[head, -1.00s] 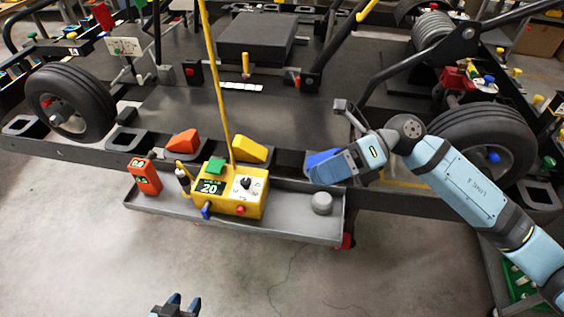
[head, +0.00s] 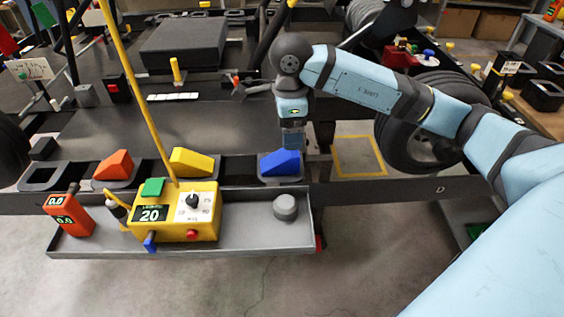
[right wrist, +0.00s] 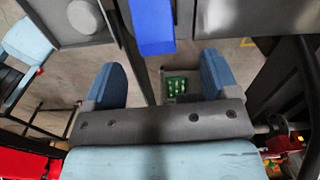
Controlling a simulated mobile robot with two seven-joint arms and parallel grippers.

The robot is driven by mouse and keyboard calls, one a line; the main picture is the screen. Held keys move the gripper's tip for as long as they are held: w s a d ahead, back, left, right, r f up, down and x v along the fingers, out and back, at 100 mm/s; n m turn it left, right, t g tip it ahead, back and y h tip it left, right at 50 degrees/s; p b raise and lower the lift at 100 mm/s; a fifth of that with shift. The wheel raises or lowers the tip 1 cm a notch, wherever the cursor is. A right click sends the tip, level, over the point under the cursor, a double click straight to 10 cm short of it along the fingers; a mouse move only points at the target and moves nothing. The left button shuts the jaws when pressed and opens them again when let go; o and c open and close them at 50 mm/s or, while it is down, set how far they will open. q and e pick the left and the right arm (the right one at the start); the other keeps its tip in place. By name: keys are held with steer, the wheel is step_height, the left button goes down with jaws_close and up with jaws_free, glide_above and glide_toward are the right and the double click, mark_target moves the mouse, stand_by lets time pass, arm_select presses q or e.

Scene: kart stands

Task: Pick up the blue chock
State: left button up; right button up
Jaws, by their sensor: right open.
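The blue chock (head: 281,163) is a wedge resting in a black holder on the kart stand's front rail, right of the yellow chock. My right gripper (head: 293,143) points down right above and behind its tall right end. In the right wrist view, the blue chock (right wrist: 153,27) lies just past the fingertips, in line with the gap between the two open blue fingers (right wrist: 162,62). The fingers are apart and hold nothing. Whether they touch the chock I cannot tell. My left gripper is not in view.
An orange chock (head: 114,165) and a yellow chock (head: 192,162) sit in holders to the left. Below, a grey tray (head: 262,237) carries a yellow control box (head: 203,213), an orange meter (head: 69,215) and a grey round knob (head: 285,207). A wheel (head: 420,140) stands at right.

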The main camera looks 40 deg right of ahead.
mark_target(291, 152)
steer(key=f, duration=0.6)
steer(key=shift+s+f+b, duration=0.3)
steer(key=shift+s+f, duration=0.05)
steer(key=shift+f, duration=0.05)
steer(key=c, duration=1)
steer(key=shift+c, duration=0.2)
